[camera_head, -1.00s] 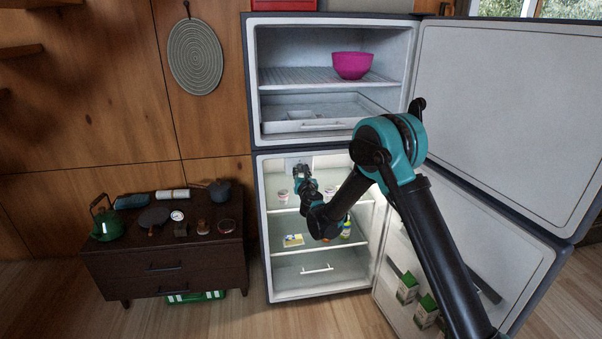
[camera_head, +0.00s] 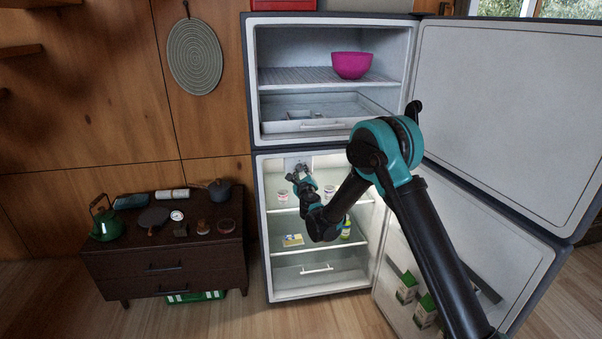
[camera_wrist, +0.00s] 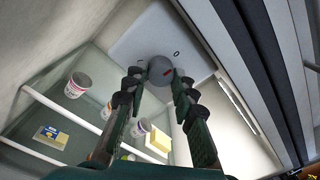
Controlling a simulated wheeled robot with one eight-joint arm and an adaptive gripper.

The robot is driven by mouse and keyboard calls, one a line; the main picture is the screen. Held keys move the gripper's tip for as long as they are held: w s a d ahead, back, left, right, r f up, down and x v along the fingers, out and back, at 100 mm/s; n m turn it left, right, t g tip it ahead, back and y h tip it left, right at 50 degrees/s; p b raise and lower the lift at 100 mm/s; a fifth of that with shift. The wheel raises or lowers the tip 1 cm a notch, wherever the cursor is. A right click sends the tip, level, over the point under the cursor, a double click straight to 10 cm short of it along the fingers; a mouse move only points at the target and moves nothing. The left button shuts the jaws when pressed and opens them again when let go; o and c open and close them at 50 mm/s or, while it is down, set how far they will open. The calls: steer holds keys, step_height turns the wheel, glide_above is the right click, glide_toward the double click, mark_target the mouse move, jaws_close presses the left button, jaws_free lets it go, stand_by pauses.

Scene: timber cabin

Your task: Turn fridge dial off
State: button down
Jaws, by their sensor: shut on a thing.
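The fridge dial (camera_wrist: 159,69) is a round grey knob with a red mark, on a pale panel (camera_wrist: 137,47) inside the fridge's lower compartment. A dark "0"-like mark is printed on the panel, to the upper right of the knob. My gripper (camera_wrist: 157,77) has one finger on each side of the knob and is shut on it. The red mark is on the knob's right part, near the right fingertip. In the head view, my gripper (camera_head: 299,174) is at the top of the lower compartment, by the panel (camera_head: 298,162), and largely hides the dial.
The fridge (camera_head: 263,225) has both doors open to the right. Shelves below my gripper hold a cup (camera_wrist: 77,85), a yellow-and-blue pack (camera_wrist: 50,137) and a bottle (camera_head: 346,229). A magenta bowl (camera_head: 351,65) sits in the upper compartment. A dark cabinet (camera_head: 165,268) stands left.

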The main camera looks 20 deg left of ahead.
steer(key=shift+n, duration=0.4)
steer(key=c, duration=1.2)
jaws_free()
steer(key=v, duration=1.2)
